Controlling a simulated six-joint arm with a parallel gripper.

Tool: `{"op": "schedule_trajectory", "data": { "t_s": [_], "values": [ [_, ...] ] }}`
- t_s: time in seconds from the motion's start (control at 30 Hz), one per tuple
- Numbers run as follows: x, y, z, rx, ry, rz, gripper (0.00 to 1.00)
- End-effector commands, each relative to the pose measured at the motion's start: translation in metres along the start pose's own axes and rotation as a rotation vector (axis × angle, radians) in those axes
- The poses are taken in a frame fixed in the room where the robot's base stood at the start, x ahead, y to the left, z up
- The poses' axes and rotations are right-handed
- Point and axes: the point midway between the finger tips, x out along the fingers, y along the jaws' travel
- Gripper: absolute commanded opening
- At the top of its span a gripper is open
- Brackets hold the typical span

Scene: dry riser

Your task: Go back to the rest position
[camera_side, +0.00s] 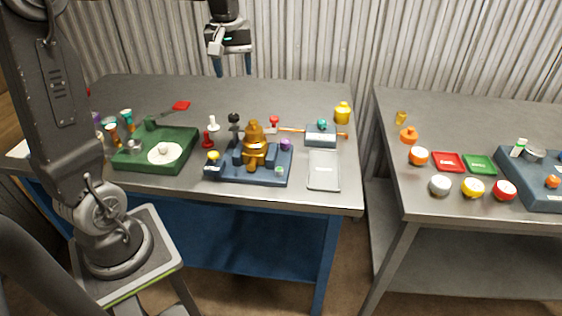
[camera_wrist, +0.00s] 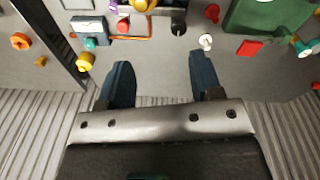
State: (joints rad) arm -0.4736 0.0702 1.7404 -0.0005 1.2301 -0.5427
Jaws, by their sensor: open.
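My gripper (camera_side: 233,66) hangs high above the back of the left metal table (camera_side: 270,92), its two blue fingers apart and empty. In the wrist view the fingers (camera_wrist: 163,82) are spread with only bare table between their tips. A brass-coloured fitting (camera_side: 254,145) stands upright on a dark blue fixture (camera_side: 225,171) on the table, well below and in front of my gripper. In the wrist view it shows only in part at the top edge.
A green tray (camera_side: 128,160) with a white disc is at left, a grey tray (camera_side: 323,183) at right. Red and white pegs, a red square (camera_side: 181,105) and a yellow knob (camera_side: 342,113) stand around. A second table (camera_side: 400,105) holds several caps. The left table's back is mostly clear.

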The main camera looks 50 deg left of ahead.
Motion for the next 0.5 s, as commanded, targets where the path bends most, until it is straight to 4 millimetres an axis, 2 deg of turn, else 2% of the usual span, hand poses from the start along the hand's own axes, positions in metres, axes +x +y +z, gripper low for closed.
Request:
{"op": "schedule_trajectory", "data": {
  "t_s": [0.03, 0.1, 0.3, 0.4, 0.5],
  "values": [
    [-0.01, 0.004, 0.028, 0.093, 0.031, 0.024, 0.59],
    [-0.017, 0.005, 0.063, 0.224, 0.072, 0.056, 0.59],
    [-0.022, -0.008, 0.156, 0.59, 0.192, 0.145, 0.59],
    [-0.016, -0.02, 0.192, 0.747, 0.25, 0.184, 0.59],
    [-0.009, -0.031, 0.217, 0.869, 0.296, 0.215, 0.59]
  ]
}}
